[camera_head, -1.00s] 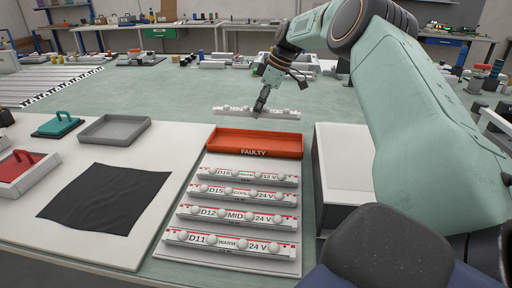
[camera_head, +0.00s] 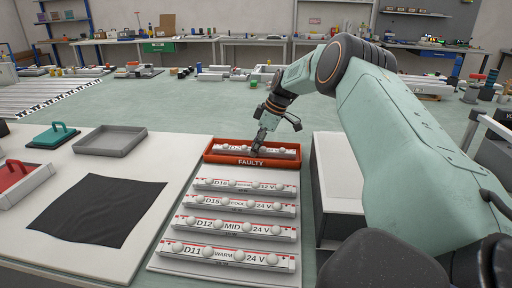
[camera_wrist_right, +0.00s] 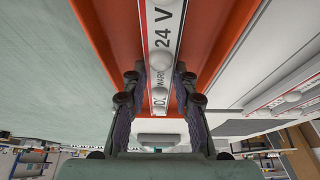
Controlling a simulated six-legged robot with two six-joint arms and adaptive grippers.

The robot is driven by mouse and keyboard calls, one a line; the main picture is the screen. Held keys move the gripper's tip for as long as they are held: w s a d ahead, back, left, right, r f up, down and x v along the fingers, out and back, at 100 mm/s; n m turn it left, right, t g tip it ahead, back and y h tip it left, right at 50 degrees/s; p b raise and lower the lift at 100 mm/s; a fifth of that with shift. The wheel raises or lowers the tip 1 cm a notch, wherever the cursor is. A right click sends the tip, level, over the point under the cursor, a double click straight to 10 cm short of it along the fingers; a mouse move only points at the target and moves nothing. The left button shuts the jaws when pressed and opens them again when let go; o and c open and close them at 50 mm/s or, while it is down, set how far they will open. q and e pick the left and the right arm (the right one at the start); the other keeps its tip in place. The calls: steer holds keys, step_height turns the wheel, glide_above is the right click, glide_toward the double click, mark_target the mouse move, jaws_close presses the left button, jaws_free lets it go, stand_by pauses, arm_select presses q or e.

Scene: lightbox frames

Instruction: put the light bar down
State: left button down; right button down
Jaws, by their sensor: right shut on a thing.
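A white light bar (camera_head: 232,148) with round bulbs, a red edge line and a printed label is inside the orange FAULTY tray (camera_head: 227,158), lying along its length. My right gripper (camera_head: 260,146) is shut on this bar near its middle, coming down from above. In the right wrist view the fingers (camera_wrist_right: 159,88) stand on both sides of the bar (camera_wrist_right: 163,25), whose label reads WARM 24 V; orange tray walls (camera_wrist_right: 100,40) flank it. Whether the bar rests on the tray floor is hard to tell. My left gripper is not in view.
Several labelled light bars (camera_head: 233,227) lie in rows on a white board in front of the tray. A black cloth (camera_head: 98,210), an empty grey tray (camera_head: 110,140) and lidded boxes lie to the left.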

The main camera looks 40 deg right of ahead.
steer(key=c, duration=1.3)
jaws_free()
steer(key=shift+a, duration=0.1)
steer(key=shift+c, duration=0.2)
steer(key=shift+o, duration=1.4)
steer(key=shift+f, duration=0.1)
steer(key=shift+r, duration=0.2)
steer(key=p+v, duration=0.2)
steer(key=v, duration=1)
